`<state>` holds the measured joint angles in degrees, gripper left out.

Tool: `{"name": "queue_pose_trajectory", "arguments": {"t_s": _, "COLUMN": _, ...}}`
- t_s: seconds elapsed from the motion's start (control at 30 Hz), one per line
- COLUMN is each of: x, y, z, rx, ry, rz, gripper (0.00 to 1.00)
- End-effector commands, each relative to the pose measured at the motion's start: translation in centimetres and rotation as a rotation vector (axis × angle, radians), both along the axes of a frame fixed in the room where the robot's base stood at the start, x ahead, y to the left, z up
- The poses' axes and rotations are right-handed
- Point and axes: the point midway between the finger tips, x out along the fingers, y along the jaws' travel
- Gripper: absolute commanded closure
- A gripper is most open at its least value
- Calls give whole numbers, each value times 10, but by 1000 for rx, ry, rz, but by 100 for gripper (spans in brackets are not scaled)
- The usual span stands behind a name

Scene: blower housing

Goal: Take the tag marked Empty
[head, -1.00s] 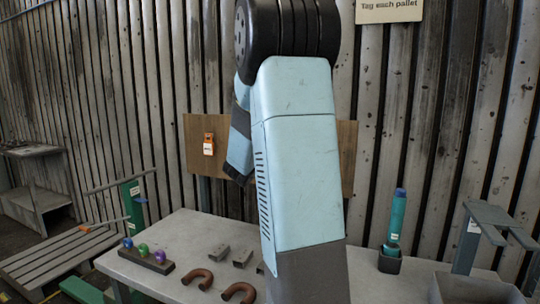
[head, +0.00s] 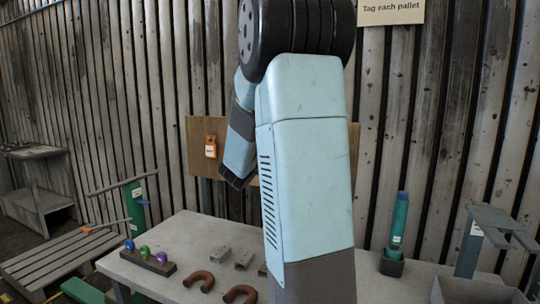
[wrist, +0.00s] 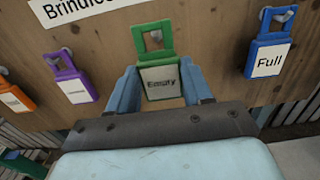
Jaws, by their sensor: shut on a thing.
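The green tag marked Empty (wrist: 160,86) hangs at a metal hook on the wooden board in the wrist view, its top loop still around the hook. My gripper (wrist: 158,74) is shut on this tag, one blue finger at each side of it. In the head view my arm hides the green tag and my fingers.
A blue tag marked Full (wrist: 268,58) hangs to the right, and a purple tag (wrist: 74,84) and an orange tag (wrist: 15,97) to the left. Below the board (head: 198,134) stands a grey table (head: 205,236) with several small parts.

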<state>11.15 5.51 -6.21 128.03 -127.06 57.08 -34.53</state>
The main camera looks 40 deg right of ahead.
Motion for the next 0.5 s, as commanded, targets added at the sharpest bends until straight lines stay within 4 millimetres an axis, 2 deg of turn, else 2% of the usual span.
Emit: {"name": "queue_pose_trajectory", "arguments": {"t_s": 0.5, "x": -13, "y": 22, "z": 0, "rx": 1, "ry": -1, "rz": 0, "gripper": 79}}
